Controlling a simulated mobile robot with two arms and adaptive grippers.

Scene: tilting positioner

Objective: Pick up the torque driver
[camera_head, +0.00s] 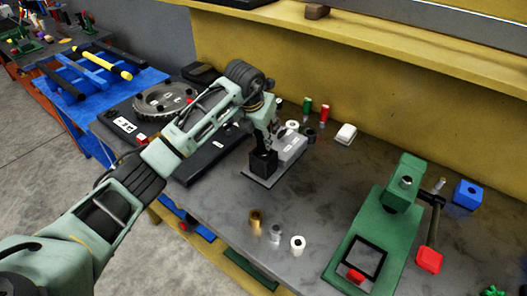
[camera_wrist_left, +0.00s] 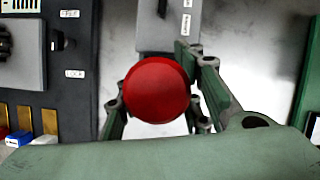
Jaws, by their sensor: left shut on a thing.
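My left gripper (camera_head: 270,138) reaches down over the middle of the bench, beside a grey labelled block (camera_head: 290,147). In the left wrist view, its green-padded fingers (camera_wrist_left: 160,102) are closed on a red, round-topped thing (camera_wrist_left: 158,90), seen end-on. It looks like the top of the torque driver's handle; any shaft below is hidden. In the head view I cannot make out the held thing at the fingers. A red-topped upright tool (camera_head: 324,113) and a green-topped one (camera_head: 307,105) stand at the back of the bench. My right gripper is not in view.
A green stand (camera_head: 372,232) with a red knob is at the right, near a blue block (camera_head: 467,194). Brass, grey and white cylinders (camera_head: 276,233) stand at the front. A black panel (camera_head: 205,155) lies left. Bare bench lies between the cylinders and the stand.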

